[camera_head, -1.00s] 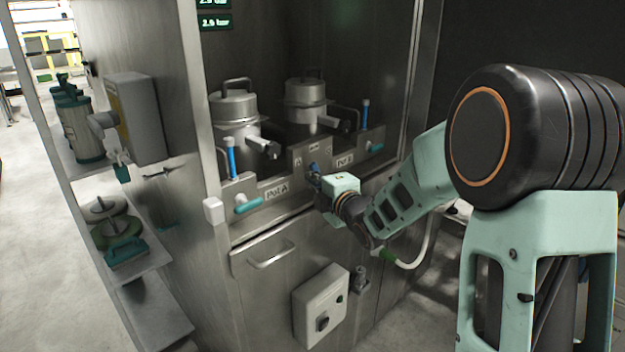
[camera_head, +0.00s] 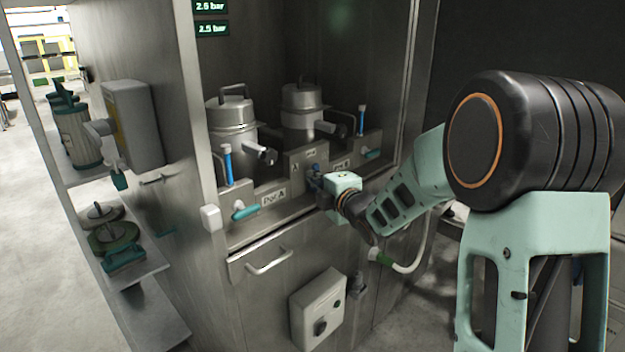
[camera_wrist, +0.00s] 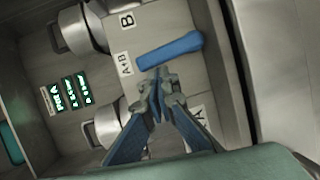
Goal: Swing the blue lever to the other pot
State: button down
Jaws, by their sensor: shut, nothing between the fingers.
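The blue lever (camera_wrist: 172,51) lies across the metal panel in the wrist view, between the B label (camera_wrist: 127,20) and the A label (camera_wrist: 199,111), with one end by the A+B label (camera_wrist: 126,65). My gripper (camera_wrist: 158,82) is shut and empty, its fingertips close beside the lever; whether they touch it I cannot tell. In the head view my gripper (camera_head: 316,182) is at the panel's middle, mostly hiding the lever. The left pot (camera_head: 232,112) stands behind the Pot A label (camera_head: 273,196). The other pot (camera_head: 302,100) stands to its right.
Slim blue upright handles (camera_head: 228,164) and teal handles (camera_head: 246,212) sit near the pots. A cabinet front with a bar handle (camera_head: 269,262) and a grey switch box (camera_head: 318,305) lies below. A shelf with containers (camera_head: 77,135) is at left.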

aim_at(319, 169)
jog(key=shift+w+d+r, duration=0.2)
jog(key=shift+w+d, duration=0.3)
jog(key=shift+d, duration=0.05)
jog(key=shift+w+d+r, duration=0.2)
jog(key=shift+w+d, duration=0.3)
dwell(0.7)
jog(key=shift+w+d+f, duration=0.2)
jog(key=shift+w+d, duration=0.3)
jog(key=shift+w+d+f, duration=0.2)
jog(key=shift+w+d, duration=0.25)
dwell(1.3)
jog(key=shift+r, duration=0.35)
jog(key=b+v, duration=0.1)
jog(key=v, duration=0.9)
jog(key=shift+b, duration=0.35)
jog(key=shift+d, duration=0.1)
